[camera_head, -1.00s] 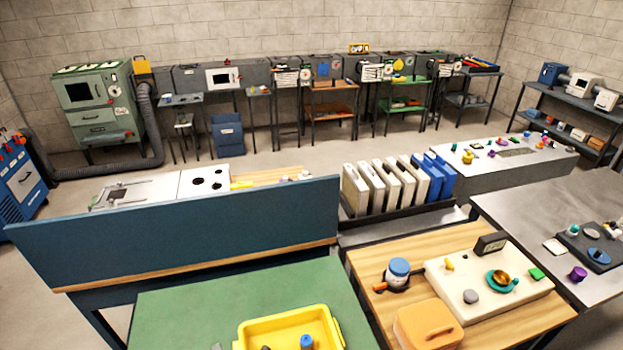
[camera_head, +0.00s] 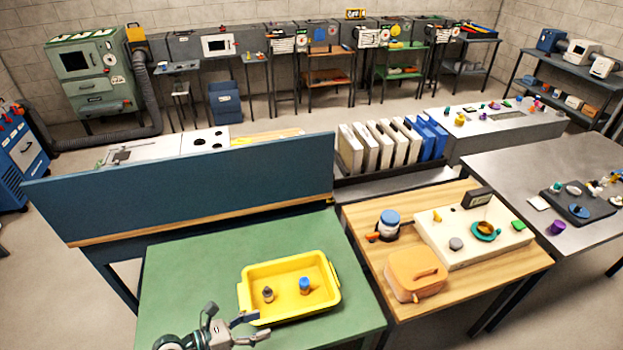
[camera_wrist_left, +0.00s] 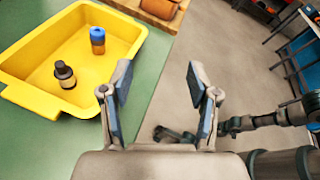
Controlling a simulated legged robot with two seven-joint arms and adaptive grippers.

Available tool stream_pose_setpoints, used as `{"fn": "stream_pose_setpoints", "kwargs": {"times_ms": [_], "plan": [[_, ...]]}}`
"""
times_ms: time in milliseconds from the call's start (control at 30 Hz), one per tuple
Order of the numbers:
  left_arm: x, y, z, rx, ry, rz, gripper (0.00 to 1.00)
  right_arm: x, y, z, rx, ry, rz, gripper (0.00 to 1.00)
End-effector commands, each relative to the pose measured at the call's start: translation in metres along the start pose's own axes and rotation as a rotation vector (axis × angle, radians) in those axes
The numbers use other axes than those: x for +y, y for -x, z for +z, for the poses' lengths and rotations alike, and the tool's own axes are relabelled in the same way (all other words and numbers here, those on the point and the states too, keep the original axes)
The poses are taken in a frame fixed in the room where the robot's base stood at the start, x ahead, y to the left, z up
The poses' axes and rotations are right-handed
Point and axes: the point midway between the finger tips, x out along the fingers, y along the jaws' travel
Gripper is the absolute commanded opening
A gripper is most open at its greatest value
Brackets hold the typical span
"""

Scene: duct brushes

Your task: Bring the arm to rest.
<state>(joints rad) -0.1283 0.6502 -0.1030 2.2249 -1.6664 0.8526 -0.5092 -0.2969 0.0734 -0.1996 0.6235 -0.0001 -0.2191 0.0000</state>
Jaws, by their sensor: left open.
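My left gripper (camera_head: 254,328) is low in the head view, beside the near edge of the yellow tray (camera_head: 262,319) at the green table. It is open and empty. In the left wrist view its two blue-padded fingers (camera_wrist_left: 158,85) stand apart, with table edge and floor between them. The tray is to the left there. My other arm shows at the right of the wrist view, with its dark gripper (camera_wrist_left: 175,133) small, low and partly hidden behind my left gripper. I cannot tell whether that one is open.
The tray holds a small dark bottle (camera_head: 267,294) and a blue-topped jar (camera_head: 305,286). The green table (camera_head: 190,258) is otherwise mostly bare. A blue panel (camera_head: 190,190) stands behind it. A wooden table (camera_head: 367,215) with an orange case (camera_head: 415,275) adjoins on the right.

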Motion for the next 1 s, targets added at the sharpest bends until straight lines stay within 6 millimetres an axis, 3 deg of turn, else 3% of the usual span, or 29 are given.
{"fn": "stream_pose_setpoints", "kwargs": {"times_ms": [100,233,333,400,467,567,600,700,800,867,900,1000], "plan": [[-0.009,0.000,0.032,-0.210,0.158,-0.012,0.61,0.005,0.000,0.003,-0.004,0.002,0.005,0.00],[-0.007,0.013,0.073,-0.498,0.417,-0.009,0.61,0.007,0.000,0.006,-0.009,0.004,0.008,0.00],[0.014,0.039,0.096,-0.781,0.723,0.022,0.61,0.007,0.000,0.007,-0.011,0.004,0.008,0.00],[0.038,0.063,0.094,-0.983,0.987,0.070,0.61,0.007,0.000,0.007,-0.011,0.004,0.008,0.00],[0.061,0.082,0.077,-1.138,1.222,0.130,0.61,0.007,0.000,0.007,-0.011,0.004,0.008,0.00],[0.088,0.104,0.022,-1.352,1.627,0.274,0.61,0.007,0.000,0.007,-0.011,0.004,0.007,0.00],[0.092,0.108,-0.006,-1.418,1.789,0.345,0.61,0.006,0.000,0.007,-0.011,0.004,0.007,0.00],[0.084,0.110,-0.077,-1.518,2.144,0.545,0.61,0.006,0.000,0.007,-0.011,0.004,0.006,0.00],[0.062,0.105,-0.130,-1.545,2.398,0.736,0.61,0.004,0.000,0.007,-0.010,0.003,0.005,0.00],[0.046,0.102,-0.155,-1.540,2.520,0.841,0.61,0.004,0.000,0.006,-0.010,0.003,0.004,0.00],[0.034,0.100,-0.169,1.527,-2.588,-0.910,0.61,0.003,0.000,0.006,-0.010,0.003,0.004,0.00],[0.004,0.095,-0.198,1.341,-2.477,-0.976,0.61,0.003,0.000,0.006,-0.010,0.002,0.003,0.00]]}}
